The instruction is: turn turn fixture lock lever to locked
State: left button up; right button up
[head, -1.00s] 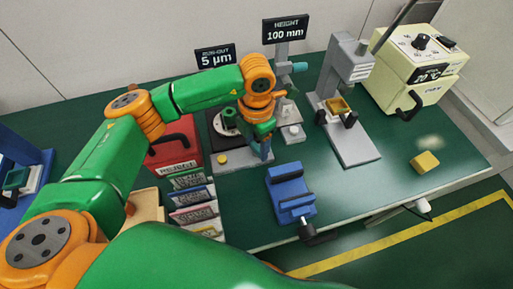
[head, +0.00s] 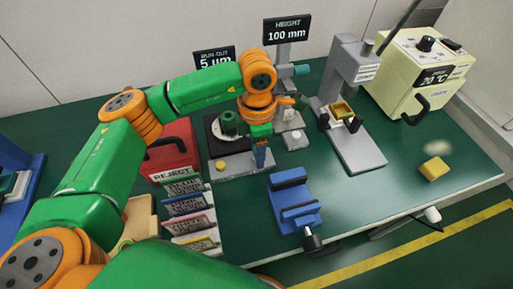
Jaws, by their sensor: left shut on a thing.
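My left gripper (head: 261,157) points down at the right end of this base. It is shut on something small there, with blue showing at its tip. I take this to be the lock lever, but the gripper mostly hides it, so its setting cannot be read. My right gripper is not in view.
A blue vise (head: 292,203) stands in front, close to my left gripper. A red reject bin (head: 172,150) and card racks (head: 187,205) stand left. A yellow block (head: 434,168) lies at right.

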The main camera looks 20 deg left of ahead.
pick_arm(q)
jog(key=o, duration=1.3)
jog(key=shift+o, duration=0.4)
jog(key=shift+d+r, duration=0.1)
